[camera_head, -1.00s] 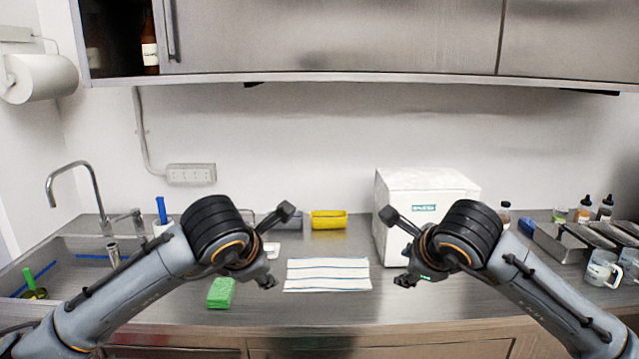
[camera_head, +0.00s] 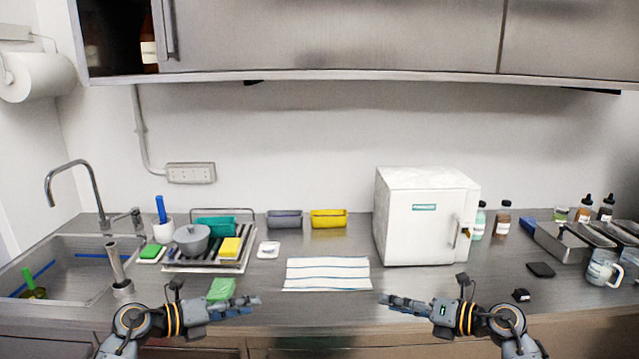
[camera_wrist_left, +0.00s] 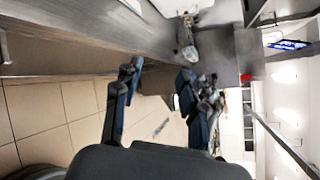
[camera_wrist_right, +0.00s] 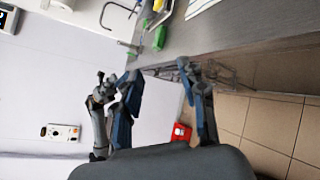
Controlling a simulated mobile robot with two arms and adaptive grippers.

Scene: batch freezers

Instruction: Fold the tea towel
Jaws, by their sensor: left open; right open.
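The tea towel (camera_head: 327,274) is white with blue stripes. It lies flat as a rectangle on the steel counter, in the middle of the head view. My left gripper (camera_head: 258,304) is at the counter's front edge, to the left of and nearer than the towel. My right gripper (camera_head: 383,300) is at the front edge, to the right of and nearer than the towel. Both point inward and are apart from the towel. In the left wrist view my left fingers (camera_wrist_left: 158,88) are spread and empty. In the right wrist view my right fingers (camera_wrist_right: 160,82) are spread and empty.
A green sponge (camera_head: 221,289) lies close behind the left gripper. A dish rack (camera_head: 196,265) with a grey pot stands at the left, and a white box-like appliance (camera_head: 415,235) stands behind right. A small black object (camera_head: 521,295) lies right.

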